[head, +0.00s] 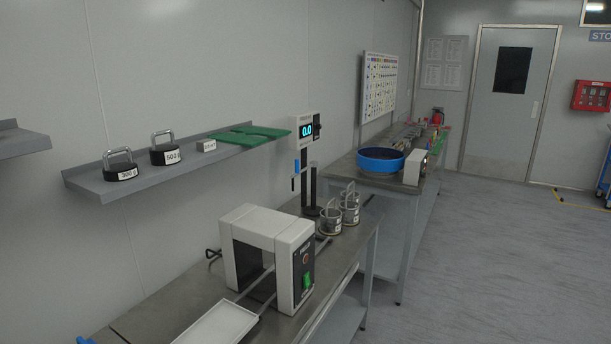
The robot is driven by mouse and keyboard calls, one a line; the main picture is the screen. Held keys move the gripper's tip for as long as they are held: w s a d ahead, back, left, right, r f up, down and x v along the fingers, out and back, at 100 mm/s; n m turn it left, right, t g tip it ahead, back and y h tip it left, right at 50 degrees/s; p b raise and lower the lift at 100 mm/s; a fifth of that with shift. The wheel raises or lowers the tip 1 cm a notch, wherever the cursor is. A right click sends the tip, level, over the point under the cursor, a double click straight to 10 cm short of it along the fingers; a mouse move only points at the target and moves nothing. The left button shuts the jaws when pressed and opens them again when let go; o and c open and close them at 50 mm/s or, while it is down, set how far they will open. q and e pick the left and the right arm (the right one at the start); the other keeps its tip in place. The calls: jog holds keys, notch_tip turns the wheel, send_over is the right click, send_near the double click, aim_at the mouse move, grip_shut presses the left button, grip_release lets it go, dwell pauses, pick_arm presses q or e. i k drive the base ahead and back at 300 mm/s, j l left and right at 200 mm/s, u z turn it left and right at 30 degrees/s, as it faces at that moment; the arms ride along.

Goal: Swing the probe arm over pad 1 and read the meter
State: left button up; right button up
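A white meter (306,131) with a lit cyan display reading 0.0 is mounted beside the wall, over the far part of the near bench. A black upright post (308,188) stands below it on a dark round base. A small part with a blue grip (297,168) hangs beside the post; I cannot tell if it is the probe arm. I cannot make out any pad marked 1.
A white machine (268,250) with a green switch stands on the near bench (180,305), a white tray (217,325) before it. A wall shelf (150,180) holds labelled weights. A blue bowl (380,160) sits on the far bench.

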aim_at(303, 170)
jog(key=i+l+z, duration=0.25)
jog(key=i+z, duration=0.15)
jog(key=i+l+z, duration=0.1)
jog(key=i+z, duration=0.3)
jog(key=i+l, duration=0.1)
jog(key=i, duration=0.4)
jog(key=i+l, duration=0.1)
jog(key=i, duration=0.4)
jog(key=j+u, duration=0.05)
